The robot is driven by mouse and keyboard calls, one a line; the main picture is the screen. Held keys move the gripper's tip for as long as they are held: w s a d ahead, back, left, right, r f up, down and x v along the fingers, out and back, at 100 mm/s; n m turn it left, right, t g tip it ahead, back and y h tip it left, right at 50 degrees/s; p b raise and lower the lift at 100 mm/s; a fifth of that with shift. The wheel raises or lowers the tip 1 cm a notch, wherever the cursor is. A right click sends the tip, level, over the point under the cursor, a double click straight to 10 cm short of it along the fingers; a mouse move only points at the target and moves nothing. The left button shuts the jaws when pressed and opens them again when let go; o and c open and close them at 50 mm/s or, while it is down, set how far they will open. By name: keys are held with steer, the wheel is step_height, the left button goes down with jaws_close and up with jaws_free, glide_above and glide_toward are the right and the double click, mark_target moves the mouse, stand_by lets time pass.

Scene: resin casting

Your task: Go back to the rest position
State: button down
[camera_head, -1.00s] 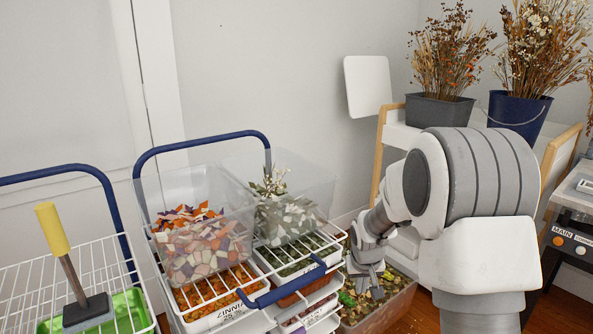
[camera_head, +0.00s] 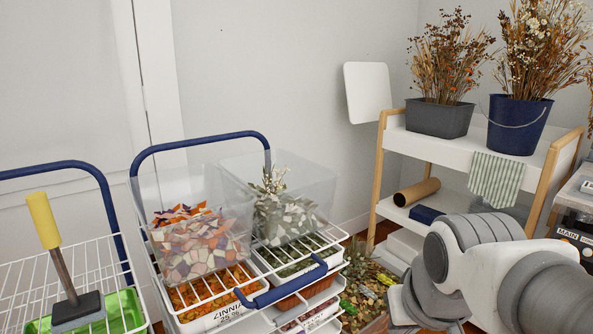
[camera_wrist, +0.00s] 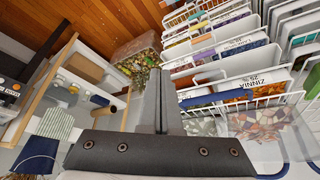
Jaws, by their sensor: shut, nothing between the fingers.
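My gripper (camera_wrist: 160,78) shows in the wrist view with its two grey fingers together and nothing between them. It hangs in free air, apart from the trolley and the shelf. In the head view my arm is folded low at the bottom right, and the fingers cannot be made out there.
A wire trolley (camera_head: 262,299) holds labelled drawers and clear bins of mosaic-like pieces (camera_head: 195,250). A litter-filled bin (camera_head: 368,283) stands on the wooden floor (camera_wrist: 100,28) beside it. A white shelf (camera_head: 455,151) carries dried flowers in a grey planter (camera_head: 440,117) and a blue bucket (camera_head: 517,125).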

steer(key=s, duration=0.5)
step_height(320, 180, up, 23)
steer(key=p, duration=2.3)
steer(key=shift+a+f, duration=0.15)
steer(key=shift+a, duration=0.1)
steer(key=shift+w+a, duration=0.1)
steer(key=shift+a, duration=0.05)
